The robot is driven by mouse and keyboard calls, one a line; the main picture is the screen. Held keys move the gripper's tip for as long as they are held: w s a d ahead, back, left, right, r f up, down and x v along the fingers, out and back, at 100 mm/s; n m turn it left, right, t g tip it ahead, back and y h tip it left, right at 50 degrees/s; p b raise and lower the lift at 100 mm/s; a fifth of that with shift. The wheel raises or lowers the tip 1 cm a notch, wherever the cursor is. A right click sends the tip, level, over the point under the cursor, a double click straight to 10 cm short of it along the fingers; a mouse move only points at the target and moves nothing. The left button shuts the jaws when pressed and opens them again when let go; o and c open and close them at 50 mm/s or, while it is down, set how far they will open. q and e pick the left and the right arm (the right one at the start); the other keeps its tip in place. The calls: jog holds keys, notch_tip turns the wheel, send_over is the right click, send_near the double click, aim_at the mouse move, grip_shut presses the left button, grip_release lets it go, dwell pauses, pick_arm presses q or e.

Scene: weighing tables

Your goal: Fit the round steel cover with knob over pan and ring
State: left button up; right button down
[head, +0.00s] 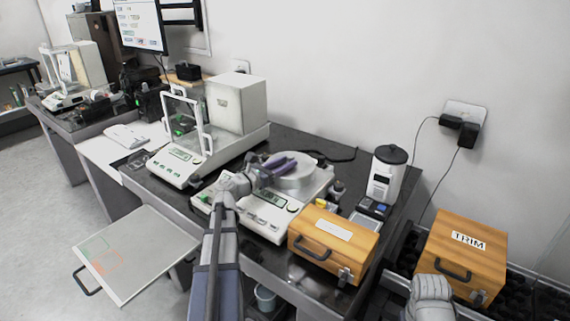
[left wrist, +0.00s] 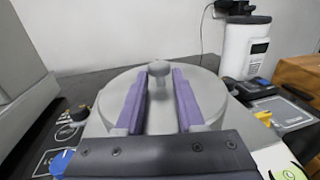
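The round steel cover (head: 297,180) is a wide grey disc with a rim, over the weighing spot of the front balance (head: 268,218). Its knob (left wrist: 159,72) stands up in the middle in the left wrist view. My left gripper (head: 279,165) is at the knob, its two purple fingers on either side. The cover looks about level. The pan and ring are hidden beneath it, and I cannot tell whether it rests fully down. Only the wrist part of my right arm shows at lower right; its fingers do not.
A wooden box (head: 333,243) stands close to the balance's right. A white device with a black lid (head: 386,174) is behind it. A glass-sided balance (head: 215,125) stands left. A wooden TRIM box (head: 462,258) is at far right. The pull-out board (head: 140,252) has free room.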

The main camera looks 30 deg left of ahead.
pick_arm(q)
jog(key=o, duration=0.5)
jog(key=shift+c, duration=0.2)
jog(key=v, duration=0.8)
